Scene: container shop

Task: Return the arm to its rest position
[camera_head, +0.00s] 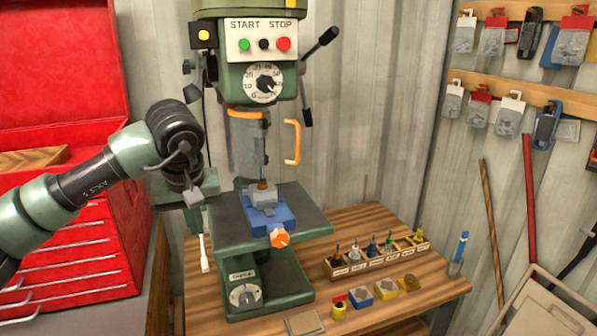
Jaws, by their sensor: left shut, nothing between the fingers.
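My left arm comes in from the left, and its gripper (203,192) is at the left side of the green drill press (262,85), over the left edge of the press table (300,222). The gripper is shut and empty. The press has START and STOP labels over a green, a black and a red button. A blue vise (270,215) with an orange knob (279,238) sits on the press table, with a grey block (266,195) in it. My right gripper is not in view.
A red tool cabinet (80,235) stands at the left, beside my arm. On the wooden bench (385,300) are a rack (375,262) of bits and several small coloured blocks (385,289). An orange handle (292,142) is on the press. Packaged items hang on the right wall.

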